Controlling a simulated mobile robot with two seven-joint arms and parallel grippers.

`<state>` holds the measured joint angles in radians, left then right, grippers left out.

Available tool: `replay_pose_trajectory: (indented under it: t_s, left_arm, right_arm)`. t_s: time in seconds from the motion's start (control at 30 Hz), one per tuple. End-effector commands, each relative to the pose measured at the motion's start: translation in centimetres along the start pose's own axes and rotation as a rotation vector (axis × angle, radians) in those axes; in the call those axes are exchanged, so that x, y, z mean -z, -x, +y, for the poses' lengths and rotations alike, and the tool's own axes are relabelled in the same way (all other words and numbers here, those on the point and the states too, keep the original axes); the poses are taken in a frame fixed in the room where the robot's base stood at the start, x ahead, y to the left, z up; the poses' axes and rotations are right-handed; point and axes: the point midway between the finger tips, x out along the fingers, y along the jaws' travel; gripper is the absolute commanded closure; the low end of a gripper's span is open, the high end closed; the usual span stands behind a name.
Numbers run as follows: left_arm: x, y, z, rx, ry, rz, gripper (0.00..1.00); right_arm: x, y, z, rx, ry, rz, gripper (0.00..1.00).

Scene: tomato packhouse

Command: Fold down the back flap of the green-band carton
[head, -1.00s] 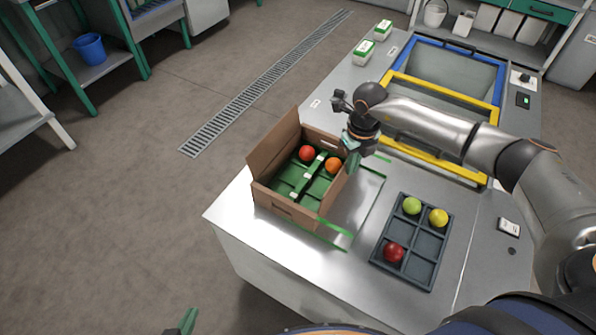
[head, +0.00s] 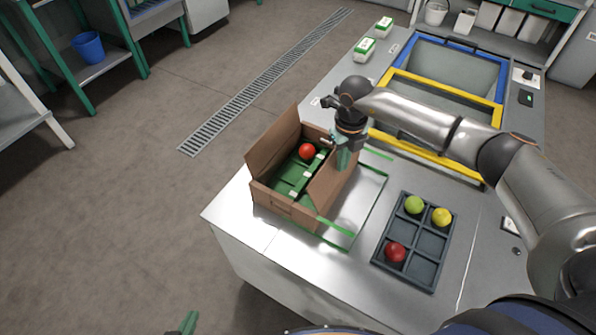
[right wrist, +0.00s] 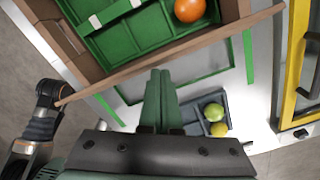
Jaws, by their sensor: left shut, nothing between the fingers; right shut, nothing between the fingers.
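The open brown carton (head: 285,208) stands on the metal table with a green insert inside. A red tomato (head: 307,151) shows in it; an orange one (right wrist: 190,8) shows in the right wrist view. A tall flap (head: 272,148) stands up along the carton's left side. A second flap (head: 329,183) stands raised along its right side. I cannot tell which is the back flap. My right gripper (head: 342,160) is shut and empty at this right flap, by its outer side; contact is unclear. My left gripper (head: 188,322) is shut, low at the bottom edge, away from the carton.
A dark compartment tray (head: 378,262) with green, yellow and red tomatoes stands right of the carton. A yellow-framed bin (head: 430,152) and a blue-framed bin (head: 455,45) are behind. Green lines (head: 372,212) mark the table beside the carton. Two small packs (head: 364,48) lie farther back.

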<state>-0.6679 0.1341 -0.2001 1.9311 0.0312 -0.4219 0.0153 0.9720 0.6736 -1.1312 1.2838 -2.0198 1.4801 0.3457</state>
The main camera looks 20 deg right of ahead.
Motion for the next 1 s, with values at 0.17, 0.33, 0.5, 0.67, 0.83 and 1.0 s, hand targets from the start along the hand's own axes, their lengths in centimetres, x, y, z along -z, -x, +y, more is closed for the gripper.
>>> replay_pose_trajectory:
  t_s: [0.17, 0.33, 0.5, 0.67, 0.83, 1.0]
  left_arm:
    - [-0.5, -0.4, -0.1, 0.001, 0.000, -0.001, 1.00]
    - [-1.1, -0.9, -0.1, 0.001, 0.000, -0.001, 1.00]
    - [-1.2, -1.2, -0.2, 0.003, 0.002, 0.003, 1.00]
    - [-1.9, -1.9, -0.2, 0.002, 0.002, 0.002, 1.00]
    - [-2.3, -2.2, -0.3, 0.002, 0.001, 0.002, 1.00]
    - [-3.1, -2.8, -0.3, 0.001, 0.001, 0.001, 1.00]
  right_arm:
    - [-0.7, -0.1, 0.4, -0.001, 0.001, -0.001, 1.00]
    - [-1.4, -0.4, 0.8, -0.001, 0.002, -0.004, 1.00]
    - [-2.0, -0.5, 1.2, -0.001, 0.002, -0.003, 1.00]
    - [-2.5, -1.0, 1.4, -0.001, 0.001, -0.003, 1.00]
    - [-3.0, -1.3, 1.7, -0.001, 0.001, -0.002, 1.00]
    - [-3.5, -2.0, 2.0, -0.001, 0.001, -0.002, 1.00]
